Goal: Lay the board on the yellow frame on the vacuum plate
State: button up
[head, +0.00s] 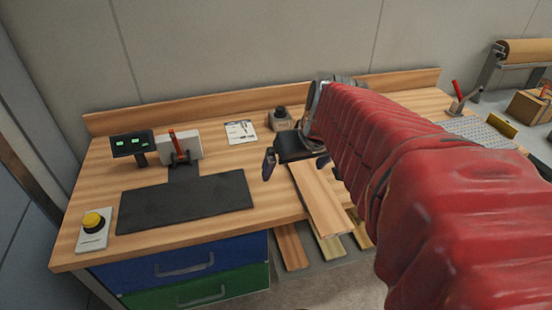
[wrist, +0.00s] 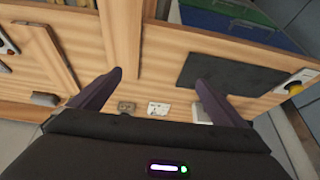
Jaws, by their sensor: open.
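A long light-wood board (head: 320,197) lies at the bench's front, its near end reaching past the edge; what looks like the same board (wrist: 120,45) shows in the wrist view. My gripper (head: 296,162) is open and empty above the bench, just beyond the board's far end. In the wrist view my gripper (wrist: 158,77) has its fingers wide apart over bare wood, with nothing between them. The grey perforated vacuum plate (head: 478,131) is at the far right, partly hidden by my red arm. A yellow bar (head: 502,125) shows there; the rest of the frame is not clear.
A black mat (head: 186,202), a yellow button (head: 93,221), a green-lit display (head: 132,144) and a white card (head: 241,132) occupy the bench's left. Several planks (head: 291,246) lie below its front. A red-handled lever (head: 458,93) and a brown roll (head: 525,50) are at right.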

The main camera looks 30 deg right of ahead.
jog(key=s+d+f+g, duration=0.1)
jog(key=s+d+f, duration=0.1)
jog(key=d, duration=0.7)
jog(key=shift+s+f+m, duration=0.3)
jog(key=shift+s+f, duration=0.05)
jog(key=shift+f, duration=0.3)
send_near(317, 191)
jog(key=shift+w+a+f, duration=0.15)
jog(key=shift+f, duration=0.25)
jog(key=shift+w+a+f, duration=0.1)
jog(key=shift+f, duration=0.3)
jog(key=shift+w+d+f, duration=0.1)
jog(key=shift+w+f, duration=0.05)
jog(key=shift+f, duration=0.25)
jog(key=shift+x, duration=2.65)
jog(key=shift+d, duration=0.2)
